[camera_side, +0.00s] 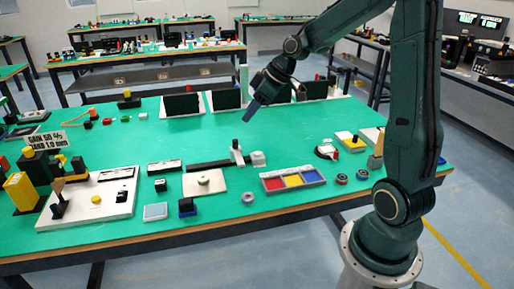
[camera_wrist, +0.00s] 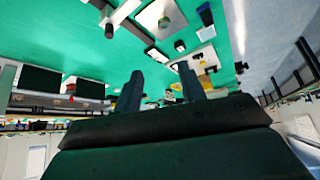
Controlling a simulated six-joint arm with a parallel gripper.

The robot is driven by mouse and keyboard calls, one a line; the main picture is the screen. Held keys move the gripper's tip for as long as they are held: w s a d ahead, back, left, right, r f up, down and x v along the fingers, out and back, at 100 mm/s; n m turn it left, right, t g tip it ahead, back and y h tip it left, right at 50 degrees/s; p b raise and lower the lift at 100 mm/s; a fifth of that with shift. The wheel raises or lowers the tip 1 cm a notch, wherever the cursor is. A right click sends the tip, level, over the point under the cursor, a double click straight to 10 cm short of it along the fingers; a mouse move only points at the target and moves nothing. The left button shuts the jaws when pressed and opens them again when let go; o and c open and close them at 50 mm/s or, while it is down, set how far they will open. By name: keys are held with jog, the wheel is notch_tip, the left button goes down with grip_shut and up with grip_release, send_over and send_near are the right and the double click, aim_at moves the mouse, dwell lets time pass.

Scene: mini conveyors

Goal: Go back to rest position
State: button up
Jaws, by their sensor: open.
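My gripper (camera_side: 252,110) is raised above the back middle of the green table (camera_side: 225,145), pointing down and to the left in the side view. It is clear of everything on the table. In the wrist view, its two dark fingers (camera_wrist: 160,90) stand apart with nothing held between them. The wrist view looks out over the table at a steep tilt, with the table's objects in the upper part of the picture.
A tray with red, blue and yellow sections (camera_side: 292,180) lies near the front edge. A white board with a yellow button (camera_side: 96,199) and a yellow block (camera_side: 20,192) are at left. Dark panels (camera_side: 182,105) stand along the back. The table's middle left is clear.

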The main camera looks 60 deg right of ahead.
jog(key=s+a+r+m+h, duration=0.1)
jog(key=s+a+r, duration=0.2)
jog(key=s+a, duration=0.2)
jog(key=s+a+r+h, duration=0.1)
jog(key=s+a+r, duration=0.2)
jog(key=s+a, duration=0.2)
jog(key=s+a+m, duration=0.1)
jog(key=s+a, duration=0.1)
jog(key=s, duration=0.4)
jog(key=s+a+m, duration=0.2)
jog(key=s, duration=0.4)
jog(key=shift+s+a+g, duration=0.25)
jog(key=shift+s+g, duration=0.05)
jog(key=shift+s, duration=0.05)
